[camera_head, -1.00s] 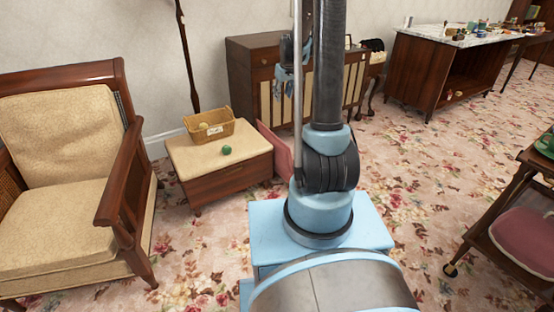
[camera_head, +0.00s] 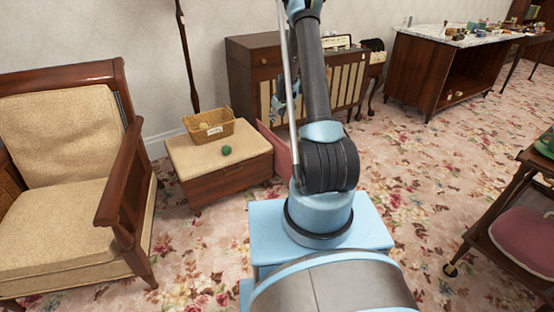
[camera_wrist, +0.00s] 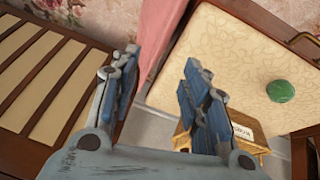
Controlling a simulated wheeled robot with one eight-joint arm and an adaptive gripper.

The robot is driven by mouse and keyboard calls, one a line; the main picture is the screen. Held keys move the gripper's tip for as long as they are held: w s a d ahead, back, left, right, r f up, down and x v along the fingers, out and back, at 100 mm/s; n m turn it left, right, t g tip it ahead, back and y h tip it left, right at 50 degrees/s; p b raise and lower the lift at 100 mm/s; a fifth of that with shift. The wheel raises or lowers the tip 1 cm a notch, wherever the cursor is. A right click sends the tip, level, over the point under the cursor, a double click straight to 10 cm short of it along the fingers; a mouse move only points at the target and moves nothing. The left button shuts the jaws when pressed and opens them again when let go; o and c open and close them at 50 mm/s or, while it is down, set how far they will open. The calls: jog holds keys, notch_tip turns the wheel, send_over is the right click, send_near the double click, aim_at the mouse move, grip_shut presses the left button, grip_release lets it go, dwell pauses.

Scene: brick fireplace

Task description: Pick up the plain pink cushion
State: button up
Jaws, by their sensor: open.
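A pink cushion (camera_head: 279,146) stands on edge on the floor, between the right end of the low bench and the wooden cabinet. My arm hides part of it in the head view. In the wrist view the pink cushion (camera_wrist: 158,38) shows as a strip beyond and between my fingers. My gripper (camera_wrist: 162,75) is open and empty, its two blue fingers apart, with no visible contact with the cushion. In the head view my gripper (camera_head: 283,97) is partly behind my arm, in front of the cabinet and above the cushion.
The cream-topped bench (camera_head: 235,165) carries a wicker basket (camera_head: 209,125) and a green ball (camera_head: 226,150). The slatted cabinet (camera_head: 250,60) stands close behind. An armchair (camera_head: 60,190) is left. Open carpet lies between.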

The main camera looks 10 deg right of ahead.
aim_at(273, 133)
jog(key=shift+x, duration=8.85)
jog(key=shift+a+f, duration=0.1)
grip_shut()
